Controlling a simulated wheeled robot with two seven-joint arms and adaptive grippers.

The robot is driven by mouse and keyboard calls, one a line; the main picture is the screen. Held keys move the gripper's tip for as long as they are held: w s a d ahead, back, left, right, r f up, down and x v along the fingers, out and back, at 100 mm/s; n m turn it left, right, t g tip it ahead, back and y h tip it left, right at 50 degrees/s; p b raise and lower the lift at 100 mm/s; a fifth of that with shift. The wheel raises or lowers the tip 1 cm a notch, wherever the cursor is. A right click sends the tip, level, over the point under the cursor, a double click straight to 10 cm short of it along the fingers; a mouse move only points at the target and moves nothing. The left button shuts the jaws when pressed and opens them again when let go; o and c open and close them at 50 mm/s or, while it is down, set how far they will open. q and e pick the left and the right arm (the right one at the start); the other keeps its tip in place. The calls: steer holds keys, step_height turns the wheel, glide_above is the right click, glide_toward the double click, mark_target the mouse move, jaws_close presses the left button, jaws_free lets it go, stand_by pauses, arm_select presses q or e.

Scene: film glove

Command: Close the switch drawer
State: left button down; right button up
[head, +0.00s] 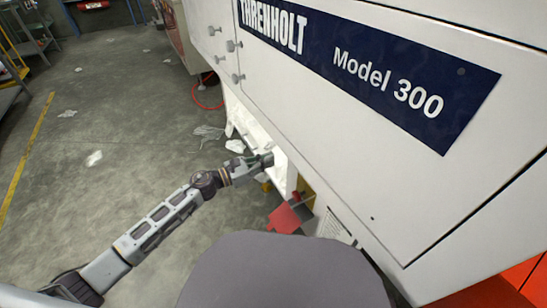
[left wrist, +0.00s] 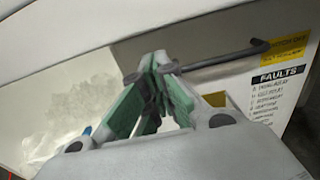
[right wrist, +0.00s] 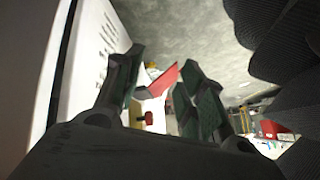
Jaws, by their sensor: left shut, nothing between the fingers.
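In the left wrist view, a white front with a dark bar handle (left wrist: 215,60), taken as the switch drawer (left wrist: 248,82), carries a yellow label and a FAULTS list. In the head view, a bright white part (head: 247,122) shows below the cabinet's big panel; how far the drawer stands out is unclear. My left gripper (head: 268,158) is at this part's near end. In the left wrist view its green-padded fingers (left wrist: 150,72) meet by the handle's left end; contact is unclear. My right gripper (right wrist: 165,62) has its fingers apart and empty, beside a white panel.
The white cabinet (head: 340,125) marked THRENHOLT Model 300 fills the right side. A red flap (head: 288,217) sits low at its front, also showing beyond the right fingers (right wrist: 163,80).

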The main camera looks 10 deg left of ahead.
arm_select(q)
steer(key=shift+v, duration=1.05)
arm_select(e)
steer(key=shift+s, duration=0.25)
